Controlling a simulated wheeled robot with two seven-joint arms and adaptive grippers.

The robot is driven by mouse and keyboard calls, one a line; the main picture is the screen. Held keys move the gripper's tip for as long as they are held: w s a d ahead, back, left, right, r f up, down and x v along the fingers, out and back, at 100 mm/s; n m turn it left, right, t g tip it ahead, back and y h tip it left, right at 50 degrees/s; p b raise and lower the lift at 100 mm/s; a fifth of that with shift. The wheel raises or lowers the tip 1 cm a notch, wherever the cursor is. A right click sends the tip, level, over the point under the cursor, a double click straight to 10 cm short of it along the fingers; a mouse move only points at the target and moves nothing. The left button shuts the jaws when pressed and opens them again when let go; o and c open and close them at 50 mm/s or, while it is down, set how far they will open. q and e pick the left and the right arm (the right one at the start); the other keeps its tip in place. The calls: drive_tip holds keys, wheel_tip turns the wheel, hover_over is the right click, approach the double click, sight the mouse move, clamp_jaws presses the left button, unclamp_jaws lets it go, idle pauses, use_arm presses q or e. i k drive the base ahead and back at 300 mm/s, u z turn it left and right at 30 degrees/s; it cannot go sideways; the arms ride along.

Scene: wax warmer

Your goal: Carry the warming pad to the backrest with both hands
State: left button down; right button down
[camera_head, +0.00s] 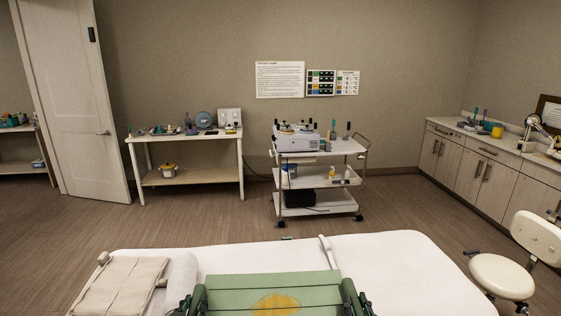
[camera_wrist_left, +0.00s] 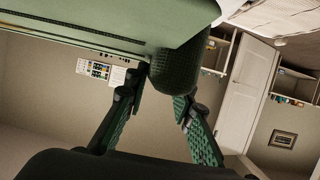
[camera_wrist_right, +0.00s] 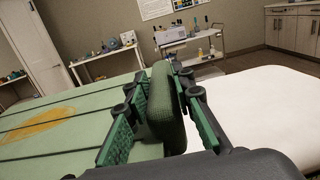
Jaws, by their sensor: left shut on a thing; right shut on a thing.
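The warming pad (camera_head: 235,298) is a green, ribbed slab with a yellow-orange patch, at the bottom middle of the head view above the white bed. My left gripper (camera_head: 182,304) is shut on its left side, at a dark green padded handle that shows in the left wrist view (camera_wrist_left: 178,70). My right gripper (camera_head: 357,304) is shut on the matching handle (camera_wrist_right: 163,112) at the right side. The pad looks about level in the head view; its near edge is cut off. I cannot tell for sure which part is the backrest.
The white bed (camera_head: 400,265) spreads under the pad, bare at the right. A beige strapped cloth (camera_head: 120,284) and a white roll (camera_head: 180,272) lie at its left. A cart (camera_head: 318,175), a side table (camera_head: 190,178) and a stool (camera_head: 500,277) stand beyond.

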sight(415, 286)
drive_tip(key=u, duration=2.9)
drive_tip(key=k, duration=2.4)
drive_tip(key=z, duration=1)
